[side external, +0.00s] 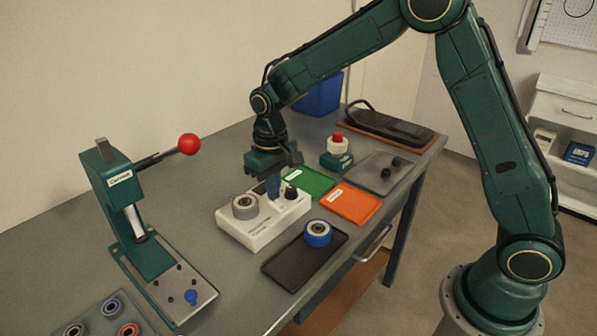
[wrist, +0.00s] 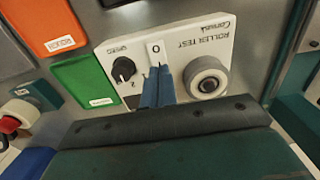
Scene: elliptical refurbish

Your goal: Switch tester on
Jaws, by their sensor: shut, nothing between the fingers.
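The roller tester (side external: 262,228) is a white box on the grey table, labelled ROLLER TEST in the wrist view (wrist: 216,58). It carries a grey roller (side external: 245,207), also in the wrist view (wrist: 208,83), and a black speed knob (side external: 291,193), also in the wrist view (wrist: 124,69). Between them is a switch plate marked 0 (wrist: 156,49). My gripper (side external: 274,198) points down over this plate, its blue fingers together and empty. In the wrist view the fingertips (wrist: 159,70) cover the lower plate. The switch is hidden, and I cannot tell whether they touch it.
A blue-rimmed roller (side external: 318,234) lies on a black tray (side external: 282,268) in front. Green (side external: 313,181) and orange (side external: 354,204) trays lie to the right, with a red button box (side external: 337,158) behind. A green lever press (side external: 130,215) stands at left.

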